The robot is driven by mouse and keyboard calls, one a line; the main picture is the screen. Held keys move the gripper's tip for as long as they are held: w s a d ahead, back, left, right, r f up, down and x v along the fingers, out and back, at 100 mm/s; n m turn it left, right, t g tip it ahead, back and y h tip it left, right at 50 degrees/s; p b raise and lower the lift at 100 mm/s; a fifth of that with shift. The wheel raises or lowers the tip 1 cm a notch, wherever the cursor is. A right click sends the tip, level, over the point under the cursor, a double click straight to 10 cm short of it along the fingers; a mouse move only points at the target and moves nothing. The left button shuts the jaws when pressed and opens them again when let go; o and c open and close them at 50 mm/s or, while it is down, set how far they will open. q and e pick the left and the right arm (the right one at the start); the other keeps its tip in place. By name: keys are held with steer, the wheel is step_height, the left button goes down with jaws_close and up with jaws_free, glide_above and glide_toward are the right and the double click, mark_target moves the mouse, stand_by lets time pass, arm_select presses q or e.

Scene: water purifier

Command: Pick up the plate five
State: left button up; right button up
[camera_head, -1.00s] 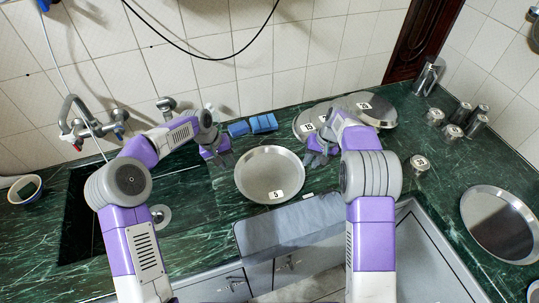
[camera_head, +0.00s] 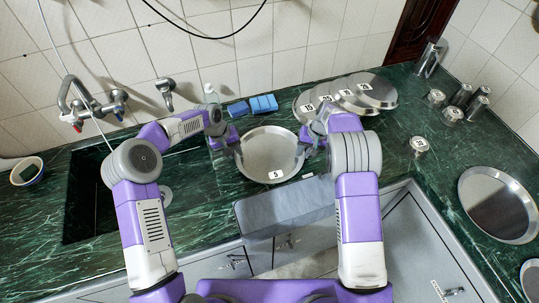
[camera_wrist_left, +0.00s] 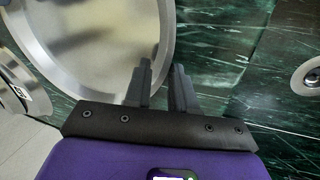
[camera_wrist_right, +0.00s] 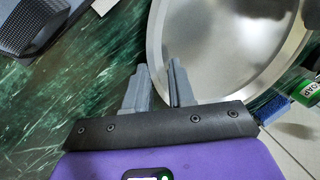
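Plate five (camera_head: 267,150) is a round silver metal plate with a white "5" tag at its front rim, lying on the green marble counter. My left gripper (camera_head: 234,149) is at its left rim. In the left wrist view the fingers (camera_wrist_left: 161,66) stand apart, one over the plate (camera_wrist_left: 100,40) and one outside its edge. My right gripper (camera_head: 311,142) is at the plate's right rim. In the right wrist view its fingers (camera_wrist_right: 157,66) are also apart with the rim of the plate (camera_wrist_right: 225,45) between them. Whether the fingers touch the rim cannot be told.
Several tagged plates (camera_head: 375,91) overlap at the back right. Blue sponges (camera_head: 262,104) lie behind plate five. A sink (camera_head: 95,190) and tap (camera_head: 75,108) are at the left. Metal cups (camera_head: 452,114) and another plate (camera_head: 497,205) are at the right.

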arm_select(q)
steer(key=shift+f, duration=0.3)
arm_select(e)
steer(key=shift+a+f, duration=0.1)
steer(key=shift+f, duration=0.2)
arm_select(q)
steer(key=shift+c, duration=0.5)
arm_select(e)
steer(key=shift+c, duration=0.5)
arm_select(q)
steer(key=shift+d, duration=0.1)
jaws_close()
arm_select(e)
jaws_close()
arm_select(q)
steer(key=shift+r, duration=0.15)
arm_select(e)
steer(key=shift+r, duration=0.2)
